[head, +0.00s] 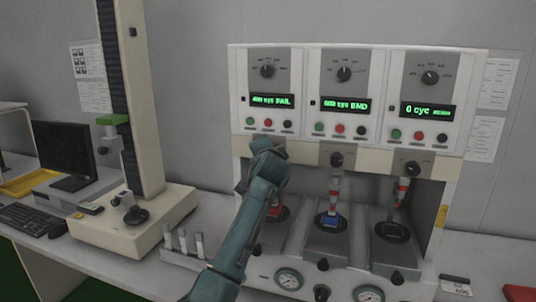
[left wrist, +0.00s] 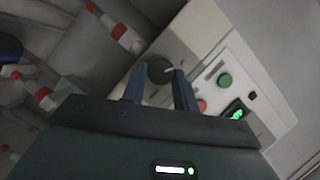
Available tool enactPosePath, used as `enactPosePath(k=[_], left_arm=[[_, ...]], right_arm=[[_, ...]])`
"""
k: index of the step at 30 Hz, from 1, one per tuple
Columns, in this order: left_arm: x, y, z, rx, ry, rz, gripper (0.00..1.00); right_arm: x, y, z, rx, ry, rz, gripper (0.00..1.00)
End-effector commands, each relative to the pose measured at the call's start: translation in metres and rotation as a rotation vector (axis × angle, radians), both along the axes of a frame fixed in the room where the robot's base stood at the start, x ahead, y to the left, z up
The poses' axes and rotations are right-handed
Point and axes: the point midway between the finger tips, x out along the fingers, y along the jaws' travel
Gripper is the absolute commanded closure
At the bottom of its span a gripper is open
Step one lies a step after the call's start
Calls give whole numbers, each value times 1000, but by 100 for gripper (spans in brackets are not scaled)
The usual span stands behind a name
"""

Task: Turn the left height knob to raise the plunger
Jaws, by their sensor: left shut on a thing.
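The machine (head: 357,60) has three stations side by side. The left height knob is hidden behind my left gripper (head: 268,148) in the head view. In the left wrist view it is a dark round knob (left wrist: 159,70) with a pale pointer line, between the blue fingers of my left gripper (left wrist: 160,86), which is shut on it. The left plunger is mostly hidden by my arm in the head view; a little red shows beside the arm (head: 277,211). My right gripper is not in view.
The middle height knob (head: 336,159) and right height knob (head: 413,169) are on the same beam. Red and green buttons sit just above. A tall column tester (head: 150,100) stands to the left, with a rack of small cylinders (head: 184,243) in front.

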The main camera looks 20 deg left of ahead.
Motion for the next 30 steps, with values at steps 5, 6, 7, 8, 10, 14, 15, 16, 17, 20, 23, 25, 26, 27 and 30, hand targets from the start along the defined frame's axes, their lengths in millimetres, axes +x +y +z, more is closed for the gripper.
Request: enactPosePath(k=[5, 6, 7, 8, 10, 14, 15, 16, 17, 20, 23, 25, 26, 27, 30], left_arm=[[0, 0, -1, -6, 1, 0, 93], [0, 0, -1, -6, 1, 0, 93], [0, 0, -1, -6, 1, 0, 93], [0, 0, -1, -6, 1, 0, 93], [0, 0, -1, -6, 1, 0, 93], [0, 0, -1, -4, 1, 1, 63], [0, 0, -1, -4, 1, 1, 60], [0, 0, 0, -4, 1, 1, 58], [0, 0, 0, -3, 1, 1, 55], [0, 0, 0, -3, 1, 1, 49], [0, 0, 0, -3, 0, 1, 49], [0, 0, 0, -2, 0, 0, 49], [0, 0, 0, -2, 0, 0, 49], [-1, 0, 0, -2, 0, 0, 49], [-5, -2, 0, -3, -1, 0, 49]], right_arm=[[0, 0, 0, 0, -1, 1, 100], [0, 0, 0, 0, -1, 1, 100], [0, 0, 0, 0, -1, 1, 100], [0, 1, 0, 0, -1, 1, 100], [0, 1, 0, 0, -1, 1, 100], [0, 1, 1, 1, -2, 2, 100], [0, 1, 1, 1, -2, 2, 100], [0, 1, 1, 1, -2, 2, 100], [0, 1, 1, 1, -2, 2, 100], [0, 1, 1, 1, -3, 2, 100], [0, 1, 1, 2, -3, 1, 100], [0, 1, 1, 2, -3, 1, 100], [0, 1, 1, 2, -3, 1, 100], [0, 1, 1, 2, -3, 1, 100], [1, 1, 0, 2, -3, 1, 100]])
